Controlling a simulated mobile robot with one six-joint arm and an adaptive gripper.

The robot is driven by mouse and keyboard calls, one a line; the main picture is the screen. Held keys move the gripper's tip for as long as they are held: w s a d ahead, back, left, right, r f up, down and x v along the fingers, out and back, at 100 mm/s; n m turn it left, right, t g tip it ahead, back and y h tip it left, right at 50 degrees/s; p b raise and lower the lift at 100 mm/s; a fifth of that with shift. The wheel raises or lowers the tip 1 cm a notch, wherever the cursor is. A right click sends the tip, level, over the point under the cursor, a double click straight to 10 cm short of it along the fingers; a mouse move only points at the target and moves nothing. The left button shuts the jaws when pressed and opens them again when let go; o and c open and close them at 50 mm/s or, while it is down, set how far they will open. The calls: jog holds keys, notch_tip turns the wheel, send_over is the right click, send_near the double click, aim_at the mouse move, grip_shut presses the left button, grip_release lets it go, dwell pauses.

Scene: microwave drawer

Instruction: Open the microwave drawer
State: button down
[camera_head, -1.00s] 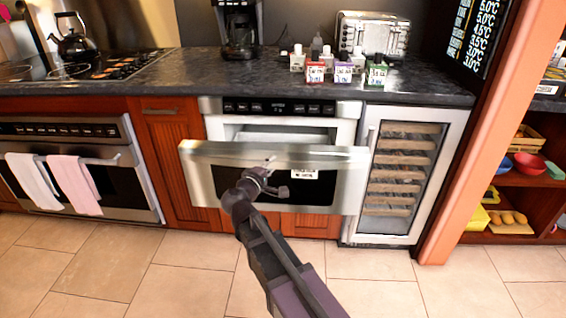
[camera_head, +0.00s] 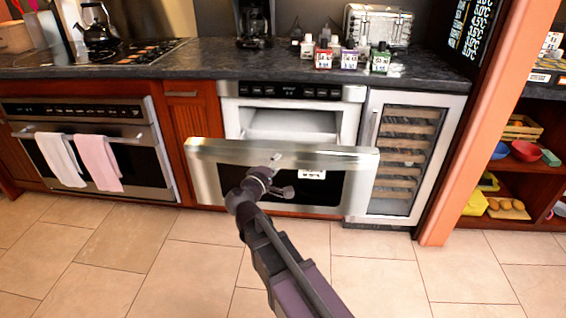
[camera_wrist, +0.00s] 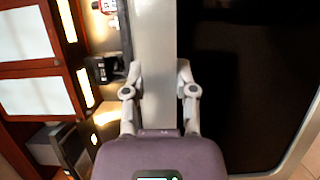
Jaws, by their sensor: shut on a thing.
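The microwave drawer (camera_head: 345,162) has a steel front with a dark window and a small white label. It stands well out from its housing (camera_head: 355,95), and its pale interior (camera_head: 290,122) shows behind the front. My gripper (camera_head: 274,162) is at the upper middle of the drawer front. In the wrist view my gripper (camera_wrist: 159,72) has one finger on each side of the steel band (camera_wrist: 154,40) of the drawer front and is shut on it. The dark window lies to the right there. The fingers' exact contact is partly hidden in the head view.
An oven (camera_head: 85,120) with two hanging towels is at left. A wine cooler (camera_head: 405,150) stands right of the drawer. A coffee maker, small bottles and a toaster (camera_head: 377,27) are on the dark counter (camera_head: 215,60). The tiled floor (camera_head: 200,255) is clear.

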jog(key=shift+a, duration=0.1)
jog(key=c, duration=0.5)
grip_release()
jog(key=shift+o, duration=0.5)
jog(key=shift+d, duration=0.2)
jog(key=v, duration=1.2)
jog(key=shift+w, duration=0.1)
